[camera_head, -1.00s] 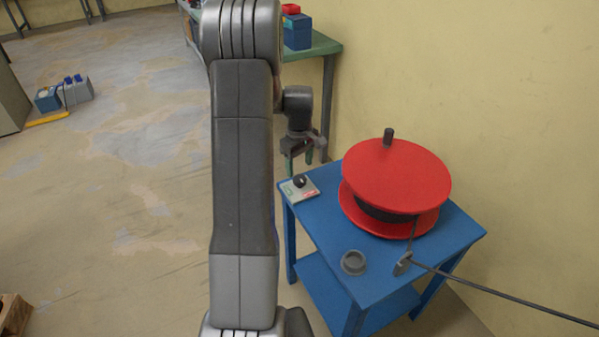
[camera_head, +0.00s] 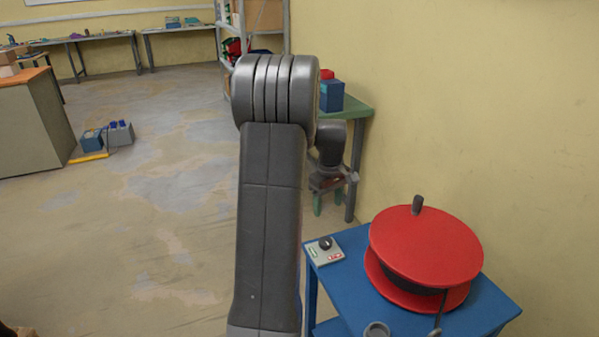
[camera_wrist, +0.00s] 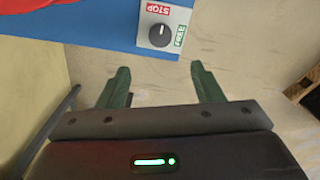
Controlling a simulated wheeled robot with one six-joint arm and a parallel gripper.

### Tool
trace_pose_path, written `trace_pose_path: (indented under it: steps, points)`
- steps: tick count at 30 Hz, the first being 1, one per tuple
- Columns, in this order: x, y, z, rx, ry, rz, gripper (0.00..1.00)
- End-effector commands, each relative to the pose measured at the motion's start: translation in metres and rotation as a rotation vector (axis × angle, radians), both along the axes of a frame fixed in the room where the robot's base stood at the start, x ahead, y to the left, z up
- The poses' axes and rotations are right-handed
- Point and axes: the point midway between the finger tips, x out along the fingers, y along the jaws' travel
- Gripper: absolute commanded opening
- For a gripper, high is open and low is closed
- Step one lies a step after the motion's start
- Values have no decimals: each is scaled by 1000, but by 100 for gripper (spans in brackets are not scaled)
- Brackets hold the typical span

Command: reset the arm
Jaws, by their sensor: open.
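My gripper (camera_head: 329,204) hangs empty past the far left corner of the blue table (camera_head: 352,240) in the head view. In the wrist view its two green fingers (camera_wrist: 160,84) are spread apart with nothing between them. A control plate with a dark knob (camera_head: 325,245) sits on that table corner. The wrist view shows the knob plate (camera_wrist: 160,30) ahead of the fingers, with STOP and FREE labels. My raised arm hides part of the floor behind it.
A red cable reel (camera_head: 425,245) stands on the blue table, with a grey ring (camera_head: 376,330) near the bottom edge. A green bench (camera_head: 350,107) with a blue box (camera_head: 331,96) stands behind my gripper. Blue and grey boxes (camera_head: 107,136) lie on the floor at left; the floor between is clear.

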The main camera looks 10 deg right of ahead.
Motion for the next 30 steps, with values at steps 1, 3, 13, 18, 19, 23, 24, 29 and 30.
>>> trace_pose_path:
  steps: [1, 3, 13, 18, 19, 23, 24, 29, 30]
  points:
    - [-1, 0, -6, 1, 3, 0, 60]
    - [-1, 0, -15, 2, 4, 0, 60]
    - [-1, 0, -79, 2, 5, -1, 60]
    - [-1, 0, -109, 2, 4, -1, 60]
    - [-1, 0, -113, 2, 4, -1, 60]
    - [-1, 0, -127, 1, 3, -1, 60]
    - [-1, 0, -130, 1, 3, -1, 60]
    - [0, 0, -136, 1, 1, -1, 60]
    - [0, 0, -135, 1, 1, -3, 60]
